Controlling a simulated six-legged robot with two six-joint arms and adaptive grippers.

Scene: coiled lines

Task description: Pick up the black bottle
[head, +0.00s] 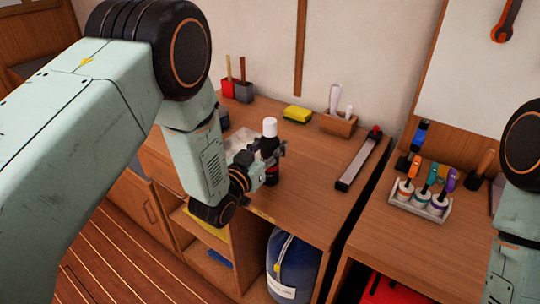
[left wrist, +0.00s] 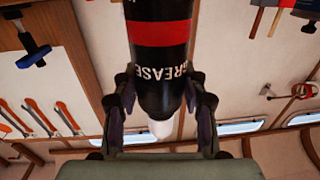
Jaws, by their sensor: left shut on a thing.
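The black bottle (head: 270,150) has a white cap and a red band, and stands upright near the front edge of the wooden bench. In the left wrist view the bottle (left wrist: 161,65) shows the word GREASE and appears upside down. My left gripper (head: 264,168) is shut on the bottle, with a finger on each side of it in the left wrist view (left wrist: 160,105). Whether the bottle's base touches the bench is hard to tell. My right arm shows at the right edge of the head view, but its gripper is out of view.
On the bench (head: 310,187) are a yellow sponge (head: 297,114), a wooden holder with white-handled items (head: 338,124), a long grey tool (head: 358,162) and small dark and red pots (head: 237,90). A rack of coloured-handled tools (head: 420,202) stands on the right bench. A blue bag (head: 293,262) sits below.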

